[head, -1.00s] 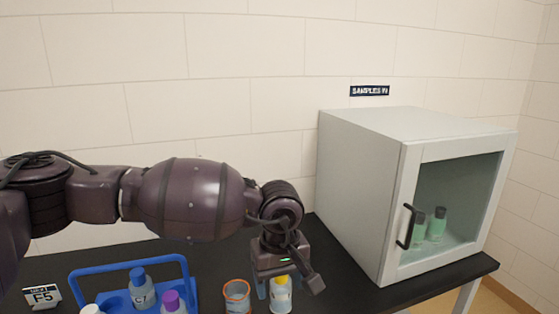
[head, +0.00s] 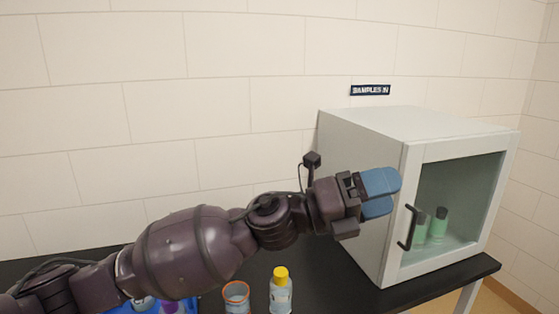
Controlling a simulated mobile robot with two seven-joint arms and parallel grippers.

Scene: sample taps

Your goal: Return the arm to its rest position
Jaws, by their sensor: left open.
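My left arm comes in from the lower left of the head view. Its gripper (head: 384,194) is raised above the table, in front of the side of the white cabinet in the picture. Its blue fingers point right, apart and with nothing between them. A clear bottle with a yellow cap (head: 281,292) stands upright on the black table, below the gripper and apart from it. My right gripper is not in view.
The white cabinet (head: 362,190) has a shut glass door with a black handle (head: 408,227); green-filled bottles (head: 439,223) stand inside. An orange-rimmed beaker (head: 236,296) stands beside the yellow-capped bottle. A blue carrier (head: 118,307) is mostly hidden behind my arm.

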